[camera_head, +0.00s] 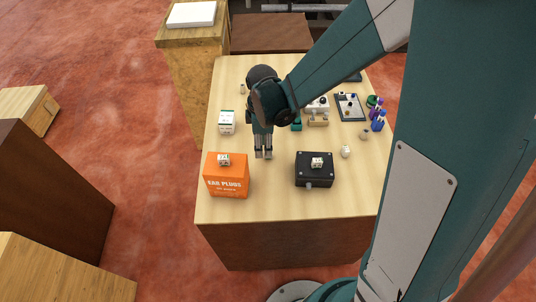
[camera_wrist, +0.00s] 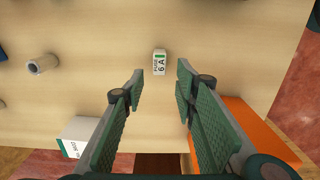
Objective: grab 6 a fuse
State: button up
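A small white fuse block marked "6A FUSE" with a green end (camera_wrist: 159,66) lies on the pale wooden table in the wrist view. It sits just past my fingertips, in line with the gap between them and apart from both. My gripper (camera_wrist: 160,83) is open and empty, with green ribbed pads. In the head view my gripper (camera_head: 263,153) points down over the table between the orange box and the black box. I cannot make out the fuse there; the gripper seems to hide it.
An orange "EAR PLUGS" box (camera_head: 226,185) bears a small white block (camera_head: 223,160). A black box (camera_head: 314,177) bears another (camera_head: 317,162). A white-green carton (camera_head: 227,122) stands left. The table front is clear.

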jog(key=shift+d+f, duration=0.1)
jog(key=shift+f, duration=2.05)
jog(key=c, duration=0.9)
